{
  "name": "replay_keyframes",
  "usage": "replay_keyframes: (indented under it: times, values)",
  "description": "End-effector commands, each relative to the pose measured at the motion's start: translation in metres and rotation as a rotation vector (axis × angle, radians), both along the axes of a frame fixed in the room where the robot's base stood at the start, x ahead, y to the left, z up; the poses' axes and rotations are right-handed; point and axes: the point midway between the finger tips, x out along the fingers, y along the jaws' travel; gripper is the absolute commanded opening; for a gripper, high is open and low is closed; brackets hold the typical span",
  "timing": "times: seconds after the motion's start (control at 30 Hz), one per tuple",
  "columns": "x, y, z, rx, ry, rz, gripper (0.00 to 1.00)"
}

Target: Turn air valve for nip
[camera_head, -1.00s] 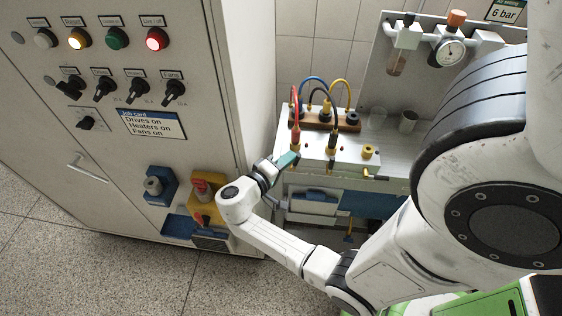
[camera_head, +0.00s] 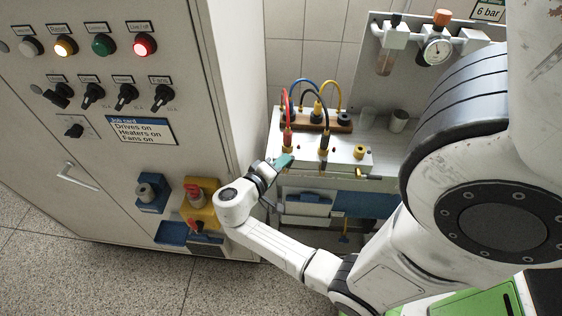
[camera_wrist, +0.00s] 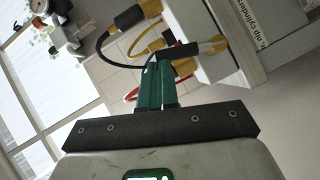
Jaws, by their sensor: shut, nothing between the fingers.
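My gripper (camera_head: 284,161) is at the front left of a light grey box with cables. Its green fingers (camera_wrist: 158,86) are shut and empty in the wrist view. A black-and-yellow fitting (camera_wrist: 198,50), perhaps a valve handle, lies across the picture just beyond the fingertips; I cannot tell whether they touch. The label (camera_wrist: 284,25) on the white panel beside it reads in part "nip cylinder". In the head view, a small brass fitting (camera_head: 368,177) shows on the box's front (camera_head: 345,160) at right. The fitting near my fingers is not clear there.
A control cabinet (camera_head: 130,170) with lamps and switches stands at left. Red, blue, black and yellow cables (camera_head: 318,86) loop above the box, close beyond my fingers. A pressure gauge (camera_head: 437,51) is on the back panel. Blue trays (camera_head: 365,205) sit below the box.

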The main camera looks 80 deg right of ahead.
Motion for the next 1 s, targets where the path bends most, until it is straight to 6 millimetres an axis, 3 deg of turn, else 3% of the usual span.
replay_keyframes:
  times: [0.27,1.0]
  values:
    - [-0.011,0.0,0.0,0.011,-0.132,0.0,0.0]
    - [-0.061,-0.005,-0.024,0.063,-0.824,-0.002,0.0]
